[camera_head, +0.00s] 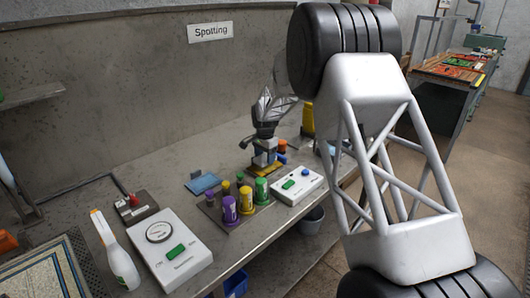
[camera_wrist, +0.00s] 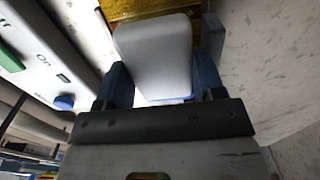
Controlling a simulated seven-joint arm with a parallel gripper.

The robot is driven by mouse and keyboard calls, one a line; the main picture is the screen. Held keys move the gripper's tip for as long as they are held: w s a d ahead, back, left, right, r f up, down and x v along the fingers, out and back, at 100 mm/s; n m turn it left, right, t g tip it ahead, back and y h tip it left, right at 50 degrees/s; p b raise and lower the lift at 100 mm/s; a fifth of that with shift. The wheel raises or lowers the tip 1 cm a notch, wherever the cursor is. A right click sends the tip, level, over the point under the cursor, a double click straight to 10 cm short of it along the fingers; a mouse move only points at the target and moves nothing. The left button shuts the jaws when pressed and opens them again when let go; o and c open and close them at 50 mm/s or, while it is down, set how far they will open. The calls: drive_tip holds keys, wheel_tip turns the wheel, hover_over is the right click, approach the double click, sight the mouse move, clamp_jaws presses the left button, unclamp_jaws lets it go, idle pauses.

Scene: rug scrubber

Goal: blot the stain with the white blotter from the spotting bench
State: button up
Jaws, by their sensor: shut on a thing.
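A white blotter (camera_wrist: 155,48), a rounded pad, is held between the blue fingers of my gripper (camera_wrist: 160,78) in the wrist view. In the head view my gripper (camera_head: 264,150) is over the spotting bench (camera_head: 150,178), behind the coloured bottles. The blotter is hard to make out there. A rug with a patterned border (camera_head: 40,278) lies at the lower left of the head view, partly cut off. I cannot make out a stain on the part in view.
Bottles with purple, green and yellow parts (camera_head: 230,210) stand close in front of my gripper. A white switch box (camera_head: 297,184) is to their right. A larger box with a dial (camera_head: 170,250) and a white spray bottle (camera_head: 115,255) stand between the bottles and the rug.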

drive_tip(key=shift+f, duration=0.6)
drive_tip(key=shift+f, duration=0.8)
idle(3.4)
drive_tip(key=shift+r, duration=0.1)
idle(0.4)
drive_tip(key=shift+r, duration=3.6)
